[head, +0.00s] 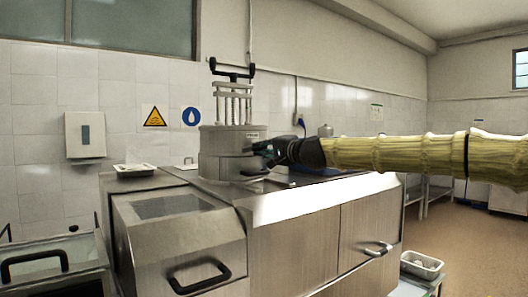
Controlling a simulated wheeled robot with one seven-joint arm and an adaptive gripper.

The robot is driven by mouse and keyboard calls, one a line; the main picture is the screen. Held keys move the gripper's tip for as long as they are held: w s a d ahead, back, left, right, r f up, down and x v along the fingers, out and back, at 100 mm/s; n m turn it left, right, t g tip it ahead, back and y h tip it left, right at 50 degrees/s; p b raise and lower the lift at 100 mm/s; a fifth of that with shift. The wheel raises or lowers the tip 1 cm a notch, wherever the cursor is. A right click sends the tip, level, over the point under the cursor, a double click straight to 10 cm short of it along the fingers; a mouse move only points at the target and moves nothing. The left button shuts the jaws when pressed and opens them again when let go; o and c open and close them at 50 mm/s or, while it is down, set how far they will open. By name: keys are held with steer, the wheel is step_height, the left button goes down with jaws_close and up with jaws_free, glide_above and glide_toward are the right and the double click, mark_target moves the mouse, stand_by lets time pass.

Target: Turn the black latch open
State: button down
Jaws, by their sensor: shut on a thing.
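A round steel vessel (225,155) stands on the steel counter, with several upright rods and a black bar handle (232,70) above it. My gripper (266,152) reaches in from the right and is at the vessel's right side. Its dark fingers are closed on a small black part there, which I take to be the black latch. The fingers cover most of the latch, and it blends with them, so its exact angle cannot be told.
The steel counter (290,235) has a drawer-like front with black and metal handles. Open floor lies at far right.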

steer(key=shift+d+r+m, duration=0.1)
steer(key=shift+m, duration=0.8)
steer(key=c, duration=1.6)
jaws_free()
steer(key=shift+c, duration=0.2)
steer(key=shift+o, duration=0.8)
steer(key=shift+w, duration=0.1)
steer(key=v, duration=1.2)
